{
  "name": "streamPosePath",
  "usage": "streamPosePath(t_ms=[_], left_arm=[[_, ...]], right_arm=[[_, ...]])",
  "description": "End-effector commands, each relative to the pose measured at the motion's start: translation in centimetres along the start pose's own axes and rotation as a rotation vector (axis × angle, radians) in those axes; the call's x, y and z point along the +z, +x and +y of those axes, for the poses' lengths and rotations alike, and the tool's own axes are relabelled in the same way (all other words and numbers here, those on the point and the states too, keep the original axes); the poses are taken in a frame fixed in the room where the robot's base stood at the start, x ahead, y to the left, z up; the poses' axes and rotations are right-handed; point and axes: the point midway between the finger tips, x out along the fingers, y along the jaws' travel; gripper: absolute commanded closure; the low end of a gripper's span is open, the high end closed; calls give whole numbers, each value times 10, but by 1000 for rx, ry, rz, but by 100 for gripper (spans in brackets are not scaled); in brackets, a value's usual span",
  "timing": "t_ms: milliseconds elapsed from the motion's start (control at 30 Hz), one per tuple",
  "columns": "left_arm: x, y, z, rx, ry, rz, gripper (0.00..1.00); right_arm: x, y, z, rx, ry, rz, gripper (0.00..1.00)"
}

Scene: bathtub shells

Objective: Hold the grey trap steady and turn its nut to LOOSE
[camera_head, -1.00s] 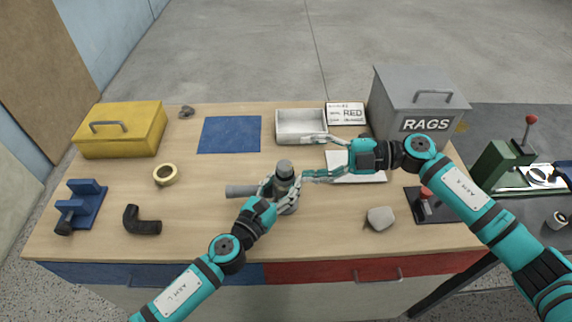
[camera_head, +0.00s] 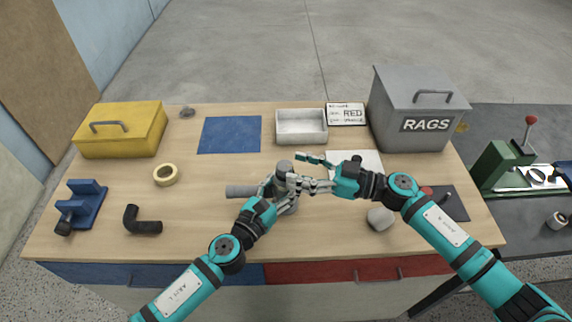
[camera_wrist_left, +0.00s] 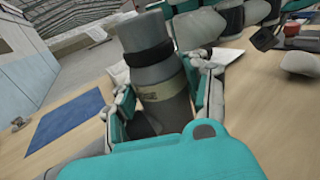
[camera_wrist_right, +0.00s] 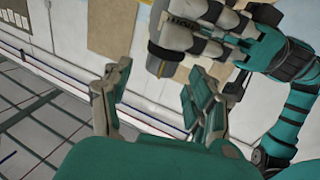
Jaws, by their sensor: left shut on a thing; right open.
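The grey trap (camera_head: 285,167) stands upright near the middle of the bench, with a grey side pipe (camera_head: 240,191) pointing left. My left gripper (camera_head: 284,194) is shut on the trap's body. The left wrist view shows the trap (camera_wrist_left: 150,65) between its fingers, with a dark ring near the top and a pale band lower down. My right gripper (camera_head: 295,169) is open at the right of the trap's top; I cannot tell if it touches. The nut's markings are not readable.
A black elbow (camera_head: 142,220), tape roll (camera_head: 166,175) and yellow box (camera_head: 122,130) are left. The blue mat (camera_head: 229,135) is bare.

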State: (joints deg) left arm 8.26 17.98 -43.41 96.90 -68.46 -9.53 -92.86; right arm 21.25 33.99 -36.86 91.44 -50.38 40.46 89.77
Motion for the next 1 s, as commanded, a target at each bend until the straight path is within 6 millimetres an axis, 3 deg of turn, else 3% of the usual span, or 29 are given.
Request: streamPosePath(t_ms=[233,600,1000], left_arm=[[0,0,0,1,0,0,91],[0,0,0,0,0,0,91],[0,0,0,0,0,0,91]], right_arm=[[0,31,0,-1,-1,0,41],[0,36,0,-1,-1,-1,41],[0,36,0,-1,-1,-1,93]])
